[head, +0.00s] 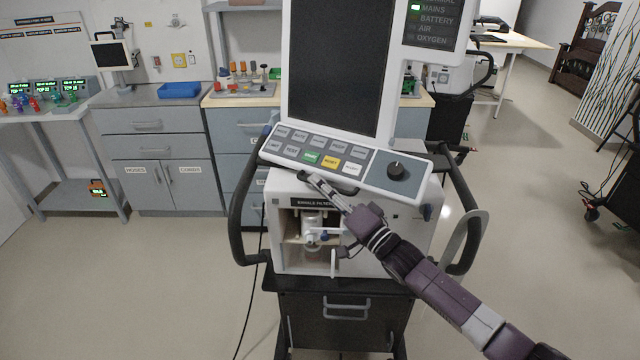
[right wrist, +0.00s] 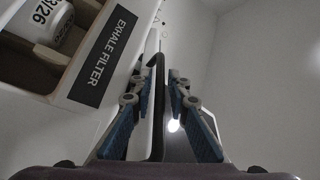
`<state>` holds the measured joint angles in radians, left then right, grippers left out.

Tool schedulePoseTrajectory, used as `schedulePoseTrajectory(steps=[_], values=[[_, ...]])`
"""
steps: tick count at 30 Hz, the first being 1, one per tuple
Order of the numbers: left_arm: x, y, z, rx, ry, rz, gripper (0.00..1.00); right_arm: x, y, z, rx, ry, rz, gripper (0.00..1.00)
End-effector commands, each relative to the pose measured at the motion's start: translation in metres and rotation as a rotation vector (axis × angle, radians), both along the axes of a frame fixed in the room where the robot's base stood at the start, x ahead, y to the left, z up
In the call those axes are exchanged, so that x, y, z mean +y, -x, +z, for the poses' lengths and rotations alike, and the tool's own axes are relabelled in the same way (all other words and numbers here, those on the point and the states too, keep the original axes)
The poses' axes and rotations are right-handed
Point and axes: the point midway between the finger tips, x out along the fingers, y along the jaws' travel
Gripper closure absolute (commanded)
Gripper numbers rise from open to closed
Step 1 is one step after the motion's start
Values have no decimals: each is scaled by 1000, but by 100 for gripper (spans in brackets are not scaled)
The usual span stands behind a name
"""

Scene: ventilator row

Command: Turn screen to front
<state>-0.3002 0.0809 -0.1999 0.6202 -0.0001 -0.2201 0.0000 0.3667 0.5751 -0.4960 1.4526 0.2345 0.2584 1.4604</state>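The ventilator's screen (head: 340,65) is a dark panel in a white frame, slightly tilted in the head view. Below it is the control panel (head: 330,160) with buttons and a dark knob. My right gripper (head: 318,183) is at the lower edge of this panel, left of its middle. In the right wrist view my right gripper (right wrist: 164,72) has its blue-padded fingers apart, with a thin dark bar (right wrist: 156,100) between them. The bar lies nearer the left finger; firm contact on both sides does not show. My left gripper is not in view.
The ventilator body (head: 390,235) sits on a dark cart (head: 345,315) with black side rails. Its open filter bay (head: 310,235) is just below my gripper. Grey cabinets (head: 160,160) stand behind. Floor is clear to the left.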

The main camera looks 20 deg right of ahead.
Motion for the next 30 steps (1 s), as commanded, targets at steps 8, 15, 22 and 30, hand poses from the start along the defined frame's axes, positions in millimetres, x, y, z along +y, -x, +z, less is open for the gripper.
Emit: schedulePoseTrajectory(steps=[8, 15, 22, 30], values=[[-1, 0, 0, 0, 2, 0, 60, 2, -4, 1, 0, 1, -1, 84], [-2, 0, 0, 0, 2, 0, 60, 1, -4, 1, 0, 1, -1, 100], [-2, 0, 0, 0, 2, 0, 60, 1, -3, 0, 0, 1, -1, 100], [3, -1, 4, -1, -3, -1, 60, 3, 3, 1, 1, 3, 14, 100]])
